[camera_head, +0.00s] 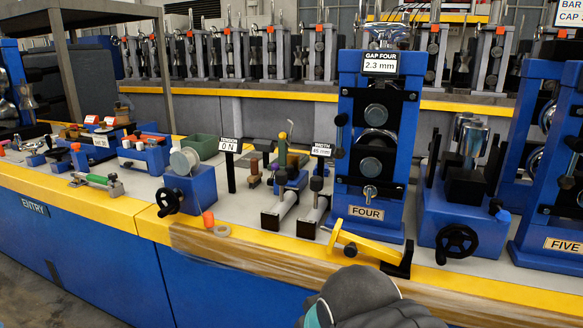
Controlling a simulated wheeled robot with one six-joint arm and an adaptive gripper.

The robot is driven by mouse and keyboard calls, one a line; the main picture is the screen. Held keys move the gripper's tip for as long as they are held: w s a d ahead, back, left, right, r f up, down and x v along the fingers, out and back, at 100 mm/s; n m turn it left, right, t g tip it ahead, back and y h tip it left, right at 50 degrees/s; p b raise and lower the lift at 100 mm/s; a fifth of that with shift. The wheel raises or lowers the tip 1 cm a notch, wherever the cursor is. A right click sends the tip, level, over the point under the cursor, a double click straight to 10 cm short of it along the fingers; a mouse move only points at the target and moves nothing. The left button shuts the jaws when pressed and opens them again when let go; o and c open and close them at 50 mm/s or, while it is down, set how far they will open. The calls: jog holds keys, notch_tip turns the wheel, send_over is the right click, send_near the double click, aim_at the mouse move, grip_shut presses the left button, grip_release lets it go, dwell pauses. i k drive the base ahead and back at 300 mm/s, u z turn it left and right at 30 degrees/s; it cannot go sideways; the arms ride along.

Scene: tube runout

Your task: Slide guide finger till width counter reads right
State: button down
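A white width counter (322,150) stands on a dark post left of the blue FOUR stand and seems to read 45 mm. Below it are two dark upright fingers, one at the left (281,180) and one at the right (316,184). They stand behind two pale bars with black end blocks (307,228) that point toward the front edge. I cannot tell which of them is the guide finger. A dark grey rounded part of my arm shows at the bottom centre. My gripper's fingertips are not in view, so nothing shows in contact with the guide parts.
The blue FOUR stand (348,190) carries a 2.3 mm gap sign (380,63). A tension sign (230,145) reads 0 N. A yellow lever (365,243) lies at the front. A blue spool block with handwheel (190,192) stands left. Blue stand FIVE (540,225) is at right.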

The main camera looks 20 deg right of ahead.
aim_at(291, 167)
jog(key=u, duration=1.6)
jog(key=i, duration=0.95)
jog(key=z, duration=2.5)
